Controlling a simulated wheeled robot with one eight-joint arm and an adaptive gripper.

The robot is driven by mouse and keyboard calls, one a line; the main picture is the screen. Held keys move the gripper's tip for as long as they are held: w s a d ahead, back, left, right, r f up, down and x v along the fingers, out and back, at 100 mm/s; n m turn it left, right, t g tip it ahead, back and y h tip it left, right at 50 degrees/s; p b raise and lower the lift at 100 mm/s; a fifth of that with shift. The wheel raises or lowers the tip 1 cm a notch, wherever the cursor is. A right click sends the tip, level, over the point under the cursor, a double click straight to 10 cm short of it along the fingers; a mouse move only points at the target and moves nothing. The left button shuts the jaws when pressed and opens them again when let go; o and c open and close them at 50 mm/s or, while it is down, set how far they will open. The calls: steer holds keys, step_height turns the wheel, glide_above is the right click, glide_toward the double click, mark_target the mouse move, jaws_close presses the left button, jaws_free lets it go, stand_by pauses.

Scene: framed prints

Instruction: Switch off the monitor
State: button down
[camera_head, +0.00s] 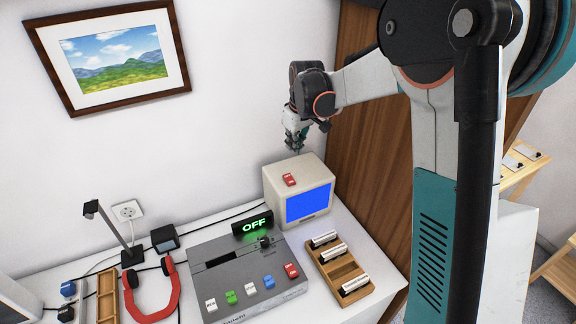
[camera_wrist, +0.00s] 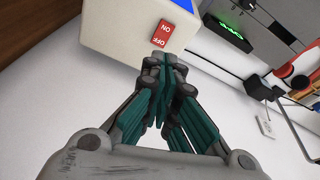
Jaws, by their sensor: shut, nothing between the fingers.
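The monitor (camera_head: 299,190) is a small cream box on the white table, with a lit blue screen (camera_head: 307,203) facing the front right. A red rocker switch (camera_head: 289,180) marked ON and OFF sits on its top face. In the wrist view the switch (camera_wrist: 162,33) lies just beyond my fingertips, with part of the monitor's body (camera_wrist: 115,30) around it. My gripper (camera_head: 295,148) is shut and empty, pointing down above the monitor. In the wrist view my gripper (camera_wrist: 160,68) has its fingers together near the OFF end of the switch; I cannot tell whether they touch.
A grey console (camera_head: 250,280) with several coloured buttons and a green OFF sign (camera_head: 252,224) stands left of the monitor. A wooden rack (camera_head: 335,268) with white cylinders lies in front. Red headphones (camera_head: 155,295) and a lamp (camera_head: 115,235) are at the left. A wooden panel (camera_head: 350,130) rises behind.

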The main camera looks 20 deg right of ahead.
mark_target(285, 177)
steer(key=n, duration=0.5)
steer(key=w+a+n, duration=0.1)
steer(key=n, duration=0.4)
steer(key=n+b, duration=0.1)
steer(key=n, duration=0.4)
steer(key=shift+w+a+r+g, duration=0.15)
steer(key=shift+w+a+g, duration=0.1)
steer(key=shift+g, duration=0.15)
steer(key=f+b, duration=0.1)
steer(key=f, duration=0.3)
steer(key=w+f+b, duration=0.1)
steer(key=f, duration=0.4)
steer(key=w+f+b, duration=0.1)
steer(key=f, duration=0.3)
steer(key=shift+w+a+f, duration=0.1)
steer(key=shift+a+f, duration=0.05)
steer(key=shift+f, duration=0.25)
